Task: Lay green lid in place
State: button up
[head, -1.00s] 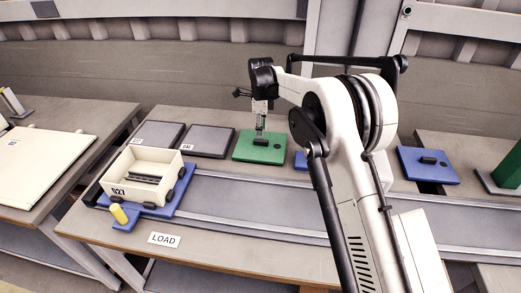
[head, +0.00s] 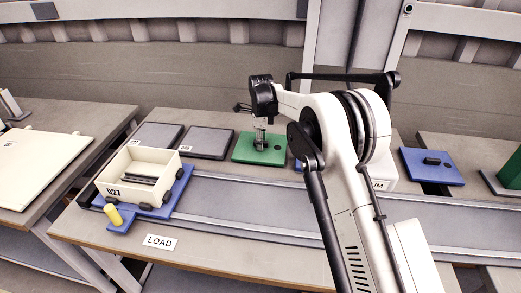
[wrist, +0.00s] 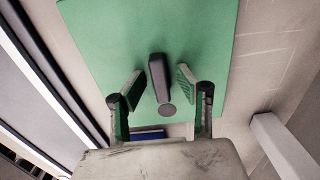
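The green lid (head: 247,153) lies flat on the table behind the rail, beside two grey plates. In the wrist view the green lid (wrist: 110,40) fills the upper middle, with its black handle (wrist: 158,76) standing up from it. My gripper (head: 260,145) is over the lid. In the wrist view my gripper (wrist: 160,85) is open, with one finger on each side of the handle and a gap on both sides. A cream open box (head: 140,178) marked 027 sits on a blue carriage (head: 180,187) at the left end of the rail, with dark parts inside.
Two grey plates (head: 208,141) lie left of the lid. A blue plate with a black handle (head: 432,164) lies at the right. A yellow knob (head: 113,215) stands at the carriage's front. The rail (head: 255,200) is clear right of the carriage.

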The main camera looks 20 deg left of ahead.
jog(key=shift+f, duration=0.15)
grip_shut()
jog(key=shift+w+r, duration=0.1)
jog(key=shift+r, duration=0.45)
jog(key=shift+r+p, duration=1.05)
jog(key=shift+r, duration=1.95)
